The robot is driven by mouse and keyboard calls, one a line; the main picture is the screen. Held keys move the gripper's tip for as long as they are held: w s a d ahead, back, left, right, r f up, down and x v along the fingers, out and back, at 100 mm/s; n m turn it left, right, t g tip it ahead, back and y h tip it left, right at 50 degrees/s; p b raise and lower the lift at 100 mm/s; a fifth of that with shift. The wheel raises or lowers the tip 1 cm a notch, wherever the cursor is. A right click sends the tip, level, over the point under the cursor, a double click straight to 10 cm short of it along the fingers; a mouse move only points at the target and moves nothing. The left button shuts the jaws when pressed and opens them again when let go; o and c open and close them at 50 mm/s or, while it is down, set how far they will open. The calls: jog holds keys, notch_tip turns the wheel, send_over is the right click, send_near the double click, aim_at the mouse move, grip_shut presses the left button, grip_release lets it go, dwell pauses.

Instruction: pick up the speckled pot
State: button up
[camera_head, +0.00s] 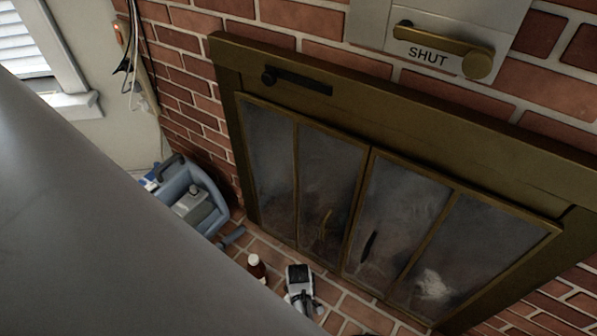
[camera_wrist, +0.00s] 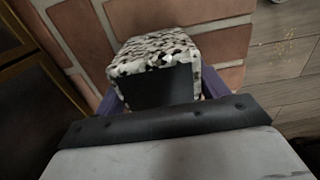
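The speckled pot (camera_wrist: 158,48) is blocky, with black, white and tan flecks and a dark flat area on the side facing the wrist camera. It is in the upper middle of the wrist view, against the brick surface. My gripper (camera_wrist: 163,84) is open, with one purple finger on each side of the pot. The fingers are close to its sides; I cannot tell whether they touch. The lower part of the pot is hidden behind my gripper's dark body. The pot does not show in the head view, where my grey arm covers the lower left.
A glass-doored fireplace (camera_head: 345,205) fills the right of the head view. On the brick floor (camera_head: 355,308) are a blue-grey caddy (camera_head: 177,190), a brown bottle (camera_head: 256,268) and a grey-and-black device (camera_head: 300,285). Wood-look flooring (camera_wrist: 285,55) is at the right in the wrist view.

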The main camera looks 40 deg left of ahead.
jog(key=c, duration=0.7)
notch_tip(320, 180, up, 20)
jog(key=p, duration=0.2)
